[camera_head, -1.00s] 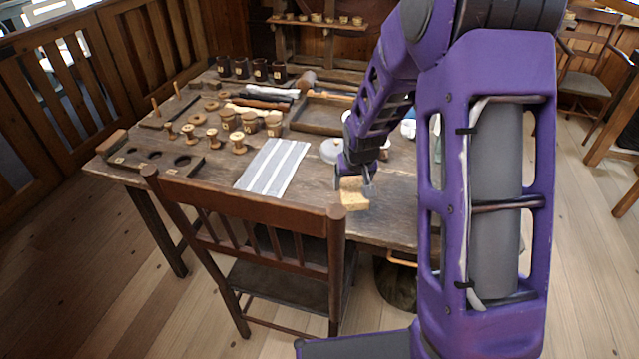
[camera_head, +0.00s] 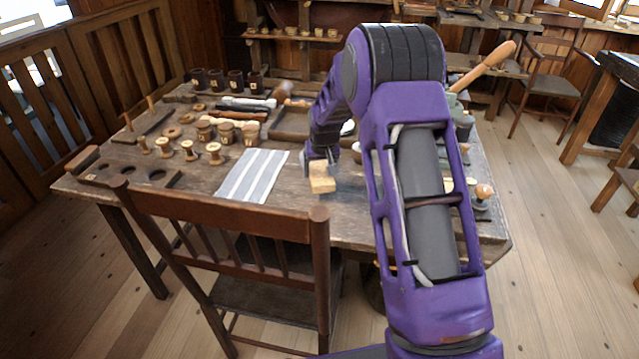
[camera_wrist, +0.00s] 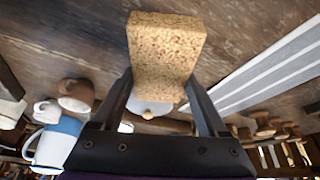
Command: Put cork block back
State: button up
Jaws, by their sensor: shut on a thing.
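The cork block (camera_head: 321,178) is a tan, speckled rectangular block. It is held over the near part of the wooden workbench (camera_head: 350,215), right of the striped cloth (camera_head: 251,176). My gripper (camera_head: 321,162) is shut on the cork block. In the wrist view, the cork block (camera_wrist: 165,50) sticks out between the two fingers of my gripper (camera_wrist: 165,95). Whether the block touches the bench top is hard to tell. My arm hides part of the bench's right side.
A wooden chair (camera_head: 225,230) stands at the bench's near edge. Several wooden spools (camera_head: 189,150) stand left of the cloth. Dark cups (camera_head: 217,79) line the back, and a shallow tray (camera_head: 290,122) lies behind the gripper. A blue and white mug (camera_wrist: 55,145) shows in the wrist view.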

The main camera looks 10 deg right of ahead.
aim_at(320, 180)
jog(key=shift+f, duration=1.9)
jog(key=shift+f+b, duration=0.2)
jog(key=shift+b, duration=0.2)
jog(key=o, duration=1.2)
jog(key=shift+r, duration=0.1)
jog(key=shift+r+p, duration=0.25)
jog(key=shift+p, duration=0.05)
jog(key=p+v, duration=0.1)
jog(key=v, duration=1)
jog(key=shift+s+r, duration=0.15)
jog(key=shift+r, duration=0.2)
